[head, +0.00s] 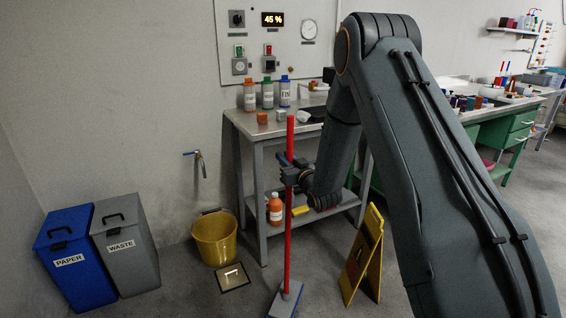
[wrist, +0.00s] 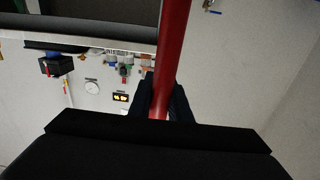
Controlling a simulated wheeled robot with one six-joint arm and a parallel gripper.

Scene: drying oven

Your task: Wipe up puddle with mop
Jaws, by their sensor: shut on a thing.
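The mop has a red handle (head: 289,215) that stands nearly upright, and a flat grey head (head: 286,299) low at the bottom edge of the head view. In the wrist view the red handle (wrist: 171,55) runs between my gripper's dark fingers (wrist: 160,105). The mop head looks close to the floor, but I cannot tell whether it touches. I cannot make out the puddle in either view.
A yellow bucket (head: 215,238) stands left of the mop, behind a floor drain (head: 232,278). A yellow floor sign (head: 362,256) stands just right of the mop. The steel table (head: 244,124) is behind. Blue (head: 75,262) and grey (head: 127,246) bins stand at left.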

